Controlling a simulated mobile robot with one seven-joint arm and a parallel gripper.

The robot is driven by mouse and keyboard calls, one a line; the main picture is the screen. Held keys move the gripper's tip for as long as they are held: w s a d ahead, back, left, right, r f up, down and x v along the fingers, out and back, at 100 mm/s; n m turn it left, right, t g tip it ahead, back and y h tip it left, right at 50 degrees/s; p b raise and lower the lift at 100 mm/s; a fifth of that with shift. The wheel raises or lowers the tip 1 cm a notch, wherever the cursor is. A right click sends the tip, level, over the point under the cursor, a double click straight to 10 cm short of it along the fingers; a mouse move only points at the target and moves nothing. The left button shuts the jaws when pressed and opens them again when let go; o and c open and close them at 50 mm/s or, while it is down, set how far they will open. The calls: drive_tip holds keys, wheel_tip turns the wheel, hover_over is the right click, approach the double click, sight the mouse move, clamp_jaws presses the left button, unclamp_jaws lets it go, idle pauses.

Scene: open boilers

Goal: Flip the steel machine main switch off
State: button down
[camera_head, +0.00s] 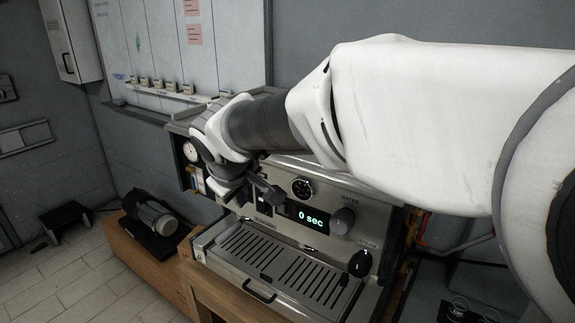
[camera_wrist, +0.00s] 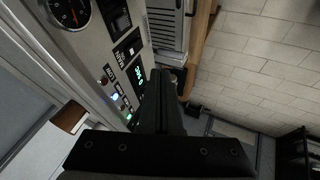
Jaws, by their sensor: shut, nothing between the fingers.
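The steel machine (camera_head: 290,165) is a coffee machine with a round gauge, a dark display reading "0 sec" in green (camera_head: 310,219) and black knobs. My gripper (camera_head: 272,196) is shut and empty, close in front of the panel, left of the display. In the wrist view my gripper's fingers (camera_wrist: 160,78) are together beside the panel (camera_wrist: 98,48), which bears a gauge, black labelled parts, a green-lit display (camera_wrist: 137,74) and small lights.
A drip tray (camera_head: 285,265) juts out below the panel. A wooden bench (camera_head: 150,262) with a dark device (camera_head: 155,218) stands at left. A whiteboard (camera_head: 228,45) hangs behind. The tiled floor (camera_head: 80,255) at left is largely clear.

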sight(258, 207)
drive_tip(key=w+d+f+p, duration=0.1)
drive_tip(key=w+f+p, duration=0.1)
drive_tip(key=w+f, duration=0.6)
drive_tip(key=shift+w+f, duration=0.25)
drive_tip(key=shift+w, duration=0.2)
drive_tip(key=shift+d+f, duration=0.1)
drive_tip(key=shift+w+b, duration=0.15)
drive_tip(key=shift+b, duration=1.1)
drive_tip(key=shift+d+r+p, duration=0.1)
drive_tip(key=shift+r+p, duration=0.4)
drive_tip(key=shift+r, duration=0.35)
